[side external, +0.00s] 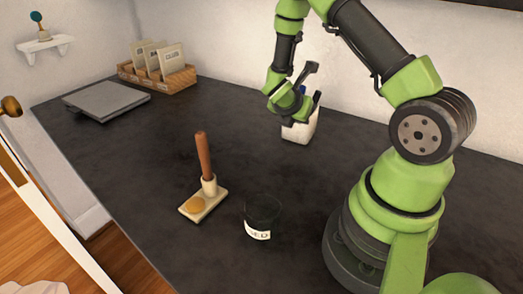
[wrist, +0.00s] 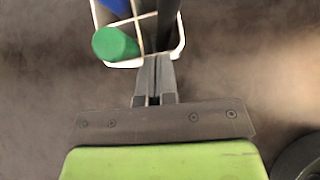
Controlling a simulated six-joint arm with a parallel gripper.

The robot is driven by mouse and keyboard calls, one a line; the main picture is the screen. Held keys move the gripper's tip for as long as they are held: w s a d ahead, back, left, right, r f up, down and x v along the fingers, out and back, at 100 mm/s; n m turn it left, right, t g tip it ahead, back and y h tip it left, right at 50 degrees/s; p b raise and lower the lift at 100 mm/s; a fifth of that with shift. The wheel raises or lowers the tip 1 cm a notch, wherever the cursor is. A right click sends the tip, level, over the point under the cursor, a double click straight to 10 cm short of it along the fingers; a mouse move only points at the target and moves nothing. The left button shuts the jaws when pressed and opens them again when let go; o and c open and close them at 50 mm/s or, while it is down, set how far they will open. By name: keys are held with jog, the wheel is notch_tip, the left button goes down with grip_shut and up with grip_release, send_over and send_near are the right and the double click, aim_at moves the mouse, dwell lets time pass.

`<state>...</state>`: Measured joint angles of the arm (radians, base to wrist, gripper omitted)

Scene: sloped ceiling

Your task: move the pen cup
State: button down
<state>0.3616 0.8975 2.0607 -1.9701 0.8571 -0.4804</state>
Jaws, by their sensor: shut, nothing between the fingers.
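The pen cup (side external: 300,130) is a white, divided holder standing upright on the dark counter, near the back wall. It holds pens or markers. In the wrist view its white rim (wrist: 122,63) shows at the top, with a green round-ended marker (wrist: 115,43), a blue item and a dark item inside. My gripper (wrist: 153,60) is shut and empty, its fingertips at the near rim of the cup. I cannot tell whether they touch it. In the side view my green wrist hides part of the cup's top, and the fingertips are not clear.
A black cup with a white label (side external: 260,215) stands near my base. A cream stand with a brown handle (side external: 203,183) is left of it. A grey flat box (side external: 105,98) and a wooden crate of packets (side external: 160,76) lie far left. The middle counter is clear.

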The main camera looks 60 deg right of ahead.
jog(key=shift+d, duration=0.5)
jog(key=shift+a, duration=0.1)
jog(key=a+f+v, duration=0.2)
jog(key=v, duration=1.1)
jog(key=s+a+r+m+t+y, duration=0.3)
jog(key=s+a+r+m+y, duration=0.2)
jog(key=m, duration=0.6)
jog(key=s+a+r+m+t+y, duration=0.4)
jog(key=s+a+r+m+y, duration=0.2)
jog(key=a+r+m, duration=0.3)
jog(key=shift+s+r+m, duration=0.3)
jog(key=shift+r+m, duration=0.65)
jog(key=shift+m, duration=0.05)
